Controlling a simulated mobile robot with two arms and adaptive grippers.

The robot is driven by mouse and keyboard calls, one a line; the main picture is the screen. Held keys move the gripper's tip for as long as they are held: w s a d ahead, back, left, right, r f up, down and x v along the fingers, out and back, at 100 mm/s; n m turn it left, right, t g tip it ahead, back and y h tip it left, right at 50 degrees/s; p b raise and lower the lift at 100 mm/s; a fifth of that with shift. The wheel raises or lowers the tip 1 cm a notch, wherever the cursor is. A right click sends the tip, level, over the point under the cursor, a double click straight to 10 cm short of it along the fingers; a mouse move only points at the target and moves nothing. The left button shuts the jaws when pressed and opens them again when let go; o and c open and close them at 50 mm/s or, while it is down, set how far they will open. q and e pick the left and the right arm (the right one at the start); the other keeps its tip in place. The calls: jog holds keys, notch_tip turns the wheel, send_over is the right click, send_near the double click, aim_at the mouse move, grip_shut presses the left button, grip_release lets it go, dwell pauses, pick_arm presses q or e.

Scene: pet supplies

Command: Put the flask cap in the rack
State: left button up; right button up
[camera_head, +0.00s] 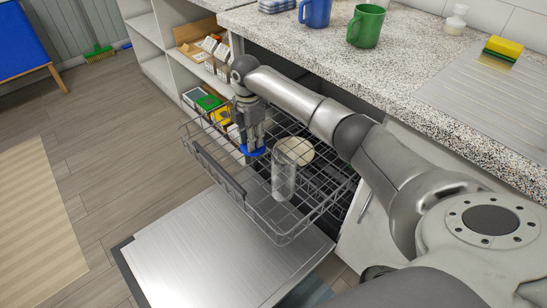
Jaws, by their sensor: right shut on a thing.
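My right gripper (252,143) reaches in from the right and points down over the pulled-out wire rack (231,181). It is shut on a small blue flask cap (249,153), which sits at the fingertips. The cap is over the far left part of the rack; I cannot tell whether it touches the wires. A clear glass flask (284,180) stands upright in the rack, to the right of the cap. My left gripper is not in view.
A cream round dish (298,150) is in the rack behind the flask. The open dishwasher door (212,255) lies below. The granite counter (400,75) holds a blue mug (316,12) and a green mug (366,26). Shelves with boxes (209,103) stand beyond the gripper.

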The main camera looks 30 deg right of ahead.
notch_tip(320, 180, down, 5)
jog(key=shift+f+b, duration=0.15)
jog(key=shift+b, duration=0.4)
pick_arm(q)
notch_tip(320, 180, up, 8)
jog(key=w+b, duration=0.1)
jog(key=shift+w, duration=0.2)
pick_arm(e)
jog(key=shift+f, duration=2.4)
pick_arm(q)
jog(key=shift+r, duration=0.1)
pick_arm(e)
jog(key=shift+f, duration=0.15)
jog(key=o, duration=0.7)
jog(key=shift+o, duration=0.8)
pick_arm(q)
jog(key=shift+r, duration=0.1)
pick_arm(e)
jog(key=shift+r, duration=0.45)
pick_arm(q)
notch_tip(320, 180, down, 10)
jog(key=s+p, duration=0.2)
jog(key=shift+p, duration=0.35)
pick_arm(e)
notch_tip(320, 180, up, 12)
jog(key=shift+f, duration=0.25)
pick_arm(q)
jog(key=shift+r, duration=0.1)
